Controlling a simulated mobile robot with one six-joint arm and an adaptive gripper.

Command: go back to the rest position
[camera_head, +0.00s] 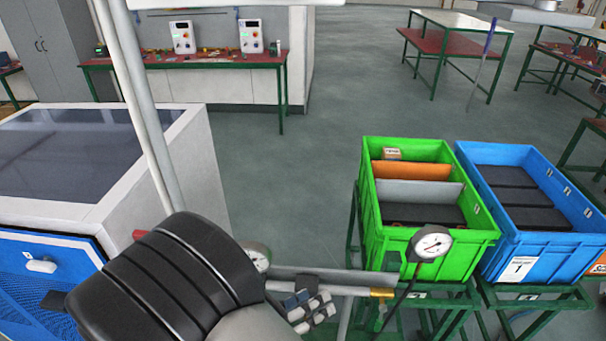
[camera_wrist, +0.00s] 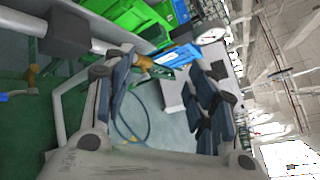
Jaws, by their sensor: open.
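My gripper (camera_head: 308,305) is at the lower middle of the head view, partly hidden behind the large dark arm joint in front of it. In the wrist view my gripper (camera_wrist: 165,82) shows its two dark-padded fingers spread apart, with nothing between them. Grey pipework (camera_head: 320,279) with a brass fitting (camera_head: 382,293) passes close to my gripper in the head view. Whether they touch is not clear.
A green crate (camera_head: 483,228) with dividers and a blue crate (camera_head: 545,255) stand on green stands at right. A pressure gauge (camera_head: 431,243) stands before the green crate. A white and blue machine (camera_head: 160,165) is at left. Open floor (camera_head: 300,170) lies between.

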